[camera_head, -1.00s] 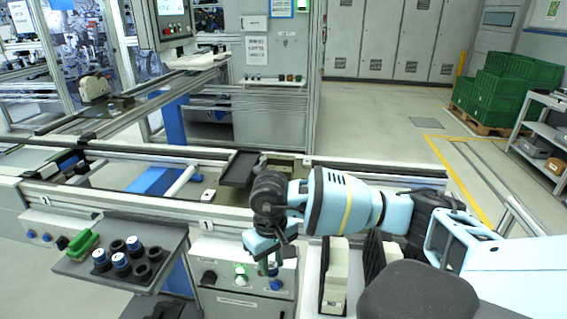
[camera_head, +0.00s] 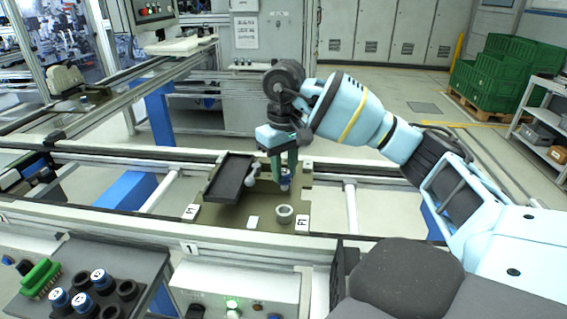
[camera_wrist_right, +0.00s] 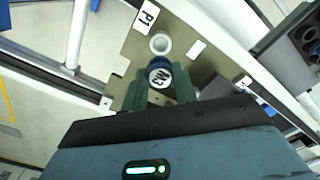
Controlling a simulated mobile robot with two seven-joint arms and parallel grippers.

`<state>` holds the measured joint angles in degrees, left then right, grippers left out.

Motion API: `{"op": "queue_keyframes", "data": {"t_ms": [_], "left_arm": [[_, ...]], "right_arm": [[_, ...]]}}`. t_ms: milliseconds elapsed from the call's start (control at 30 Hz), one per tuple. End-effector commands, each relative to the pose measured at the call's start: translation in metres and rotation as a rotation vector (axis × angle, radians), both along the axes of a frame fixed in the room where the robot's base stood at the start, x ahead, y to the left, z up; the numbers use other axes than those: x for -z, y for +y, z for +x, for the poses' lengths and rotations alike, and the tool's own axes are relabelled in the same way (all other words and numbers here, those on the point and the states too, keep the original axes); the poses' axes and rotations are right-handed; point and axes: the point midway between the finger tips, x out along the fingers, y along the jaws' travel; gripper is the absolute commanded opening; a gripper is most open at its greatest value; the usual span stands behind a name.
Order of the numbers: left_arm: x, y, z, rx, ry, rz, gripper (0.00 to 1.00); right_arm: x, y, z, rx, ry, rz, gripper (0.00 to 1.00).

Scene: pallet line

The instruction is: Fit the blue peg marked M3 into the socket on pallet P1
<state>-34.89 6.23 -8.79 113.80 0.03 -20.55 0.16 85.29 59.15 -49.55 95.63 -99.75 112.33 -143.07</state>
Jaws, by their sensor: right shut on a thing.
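The blue peg marked M3 (camera_wrist_right: 160,76) is held between the two green fingers of my right gripper (camera_wrist_right: 159,90); its marked top faces the wrist camera. In the head view, my right gripper (camera_head: 285,165) points down over pallet P1 (camera_head: 228,217), with the blue peg (camera_head: 285,180) at its fingertips. The socket (camera_head: 284,214) is a light round ring on the pallet, nearer the front than the peg. In the wrist view, the socket (camera_wrist_right: 160,43) shows empty, just beyond the peg. The peg's height above the pallet is hard to tell. My left gripper is out of view.
A dark tray (camera_head: 230,178) lies on the pallet's left part, close to the gripper. Conveyor rails (camera_head: 120,222) run along the pallet's front.

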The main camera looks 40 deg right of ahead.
Motion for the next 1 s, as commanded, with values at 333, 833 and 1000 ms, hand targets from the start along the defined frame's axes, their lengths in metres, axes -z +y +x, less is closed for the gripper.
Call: {"op": "queue_keyframes", "data": {"t_ms": [333,833,1000], "left_arm": [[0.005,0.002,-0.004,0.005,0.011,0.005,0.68],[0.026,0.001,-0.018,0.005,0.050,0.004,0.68],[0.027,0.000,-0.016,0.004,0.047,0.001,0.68]], "right_arm": [[0.009,0.000,0.000,0.000,0.001,0.000,0.05],[0.049,0.000,0.000,0.001,0.002,-0.001,0.05],[0.055,0.000,0.000,0.001,0.001,-0.001,0.05]]}}
